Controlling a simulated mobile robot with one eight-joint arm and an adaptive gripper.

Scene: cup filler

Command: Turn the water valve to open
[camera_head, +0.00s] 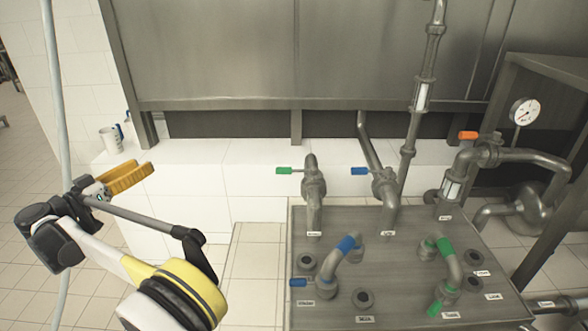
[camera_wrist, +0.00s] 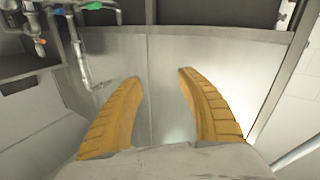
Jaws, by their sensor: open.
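Three lever valves stand on pipes at the steel panel (camera_head: 405,300). One has a green handle (camera_head: 284,171), one a blue handle (camera_head: 359,171) and one an orange handle (camera_head: 468,135). The labels below them are too small to read, so I cannot tell which is the water valve. My gripper (camera_head: 145,170) is open and empty at the left, apart from all the valves. In the wrist view its two orange fingers (camera_wrist: 159,76) are spread with nothing between them. Pipes with a green handle (camera_wrist: 68,9) and a blue handle (camera_wrist: 93,5) show at that view's top left.
A pressure gauge (camera_head: 525,112) is at the right. A white cup (camera_head: 111,139) stands on the tiled ledge (camera_head: 195,152). Space between my gripper and the green handle looks clear.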

